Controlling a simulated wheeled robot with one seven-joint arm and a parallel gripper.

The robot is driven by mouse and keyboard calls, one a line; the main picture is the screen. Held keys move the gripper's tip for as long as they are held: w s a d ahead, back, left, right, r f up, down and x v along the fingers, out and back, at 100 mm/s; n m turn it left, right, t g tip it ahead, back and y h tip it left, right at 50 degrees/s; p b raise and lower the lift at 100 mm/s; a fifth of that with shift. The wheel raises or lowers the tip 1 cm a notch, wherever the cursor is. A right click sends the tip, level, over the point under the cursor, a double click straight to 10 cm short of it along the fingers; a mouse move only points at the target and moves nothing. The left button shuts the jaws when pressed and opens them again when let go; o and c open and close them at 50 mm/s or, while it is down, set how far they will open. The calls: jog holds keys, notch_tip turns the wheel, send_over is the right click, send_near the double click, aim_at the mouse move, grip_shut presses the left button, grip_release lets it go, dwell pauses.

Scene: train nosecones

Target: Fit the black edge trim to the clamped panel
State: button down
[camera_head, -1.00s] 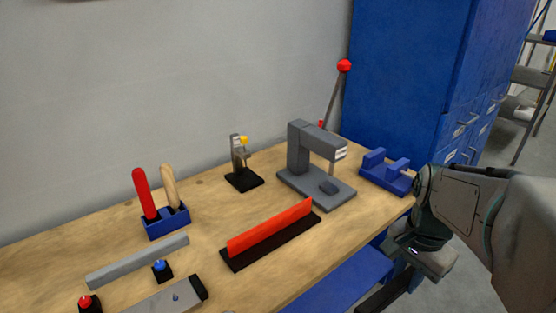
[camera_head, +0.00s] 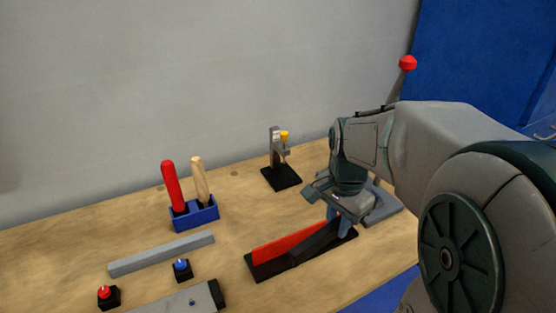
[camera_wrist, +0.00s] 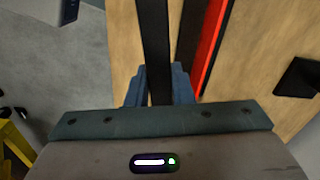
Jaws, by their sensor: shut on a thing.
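The red panel (camera_head: 280,246) stands upright in its black clamp base (camera_head: 264,271) on the bench. My gripper (camera_head: 338,222) is above the right end of this base. It is shut on the black edge trim (camera_head: 314,245), a long dark strip that covers part of the panel in the head view. In the wrist view the trim (camera_wrist: 154,35) runs between the two blue-grey fingers of my gripper (camera_wrist: 158,72). The panel (camera_wrist: 213,38) lies to its right, roughly parallel, with a gap in the picture. The trim's far end is out of the wrist view.
A grey press (camera_head: 384,208) is partly hidden behind my arm. A small clamp stand (camera_head: 280,177) is at the back. A blue holder (camera_head: 195,214) with two handles, a grey bar (camera_head: 160,255), and blue (camera_head: 181,269) and red (camera_head: 106,296) buttons are on the left.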

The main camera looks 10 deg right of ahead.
jog(key=r+m+p, duration=0.1)
jog(key=m+p, duration=0.1)
send_over(305, 229)
jog(key=shift+r, duration=0.2)
jog(key=shift+f, duration=0.15)
jog(key=shift+f+b, duration=3)
jog(key=shift+f, duration=1)
jog(key=c, duration=1.2)
grip_release()
